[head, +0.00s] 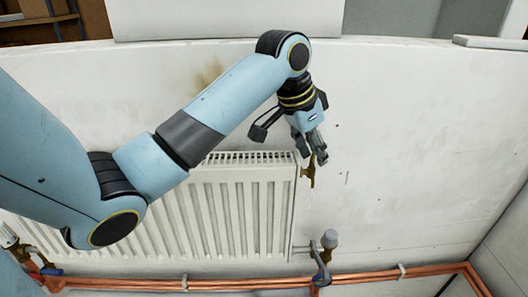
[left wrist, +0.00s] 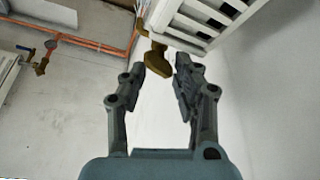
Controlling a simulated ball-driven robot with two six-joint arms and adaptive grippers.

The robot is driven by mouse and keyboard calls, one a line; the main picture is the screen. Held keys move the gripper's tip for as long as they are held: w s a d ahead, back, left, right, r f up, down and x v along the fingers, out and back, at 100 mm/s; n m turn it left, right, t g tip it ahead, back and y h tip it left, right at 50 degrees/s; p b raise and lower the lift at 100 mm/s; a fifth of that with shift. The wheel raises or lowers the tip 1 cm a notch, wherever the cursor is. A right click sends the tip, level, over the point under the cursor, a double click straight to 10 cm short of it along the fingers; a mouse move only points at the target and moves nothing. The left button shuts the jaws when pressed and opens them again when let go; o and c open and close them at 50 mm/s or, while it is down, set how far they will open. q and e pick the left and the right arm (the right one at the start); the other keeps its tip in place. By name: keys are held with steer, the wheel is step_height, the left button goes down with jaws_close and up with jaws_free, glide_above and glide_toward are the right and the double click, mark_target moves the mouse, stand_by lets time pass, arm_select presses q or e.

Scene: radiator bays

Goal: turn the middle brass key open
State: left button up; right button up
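A brass key (head: 309,173) sits at the upper right end of the white radiator (head: 240,208). Its flat wing shows large in the left wrist view (left wrist: 158,62), beside the radiator's edge. My left gripper (head: 321,160) is just above the key in the head view. In the left wrist view my left gripper (left wrist: 160,68) is open, and the key's wing is at the gap between its fingertips. I cannot tell whether a finger touches it. Only this brass key shows clearly. My right gripper is not in view.
Copper pipes (head: 350,278) run along the wall's foot. A valve with a grey head (head: 330,239) stands below the radiator's right end; another valve (head: 45,267) is at lower left. A brass fitting (left wrist: 41,66) shows in the left wrist view. The wall right of the key is clear.

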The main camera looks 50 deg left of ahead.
arm_select(q)
steer(key=m+h, duration=0.1)
steer(key=m, duration=0.2)
steer(key=shift+g, duration=0.3)
steer(key=shift+r+m+h, duration=0.3)
steer(key=shift+r+m, duration=0.05)
steer(key=shift+m, duration=0.45)
steer(key=b+v, duration=0.2)
steer(key=v, duration=0.7)
steer(key=s+d+f+n+y, duration=0.1)
steer(key=s+d+f+n, duration=0.3)
steer(key=s+f, duration=0.65)
step_height(320, 180, down, 28)
steer(key=a+n+y+b, duration=0.1)
steer(key=a+n+b, duration=0.1)
steer(key=b, duration=0.5)
steer(key=shift+a+r+n+g+y, duration=0.25)
steer(key=shift+a+n+g+y, duration=0.05)
steer(key=shift+a, duration=0.05)
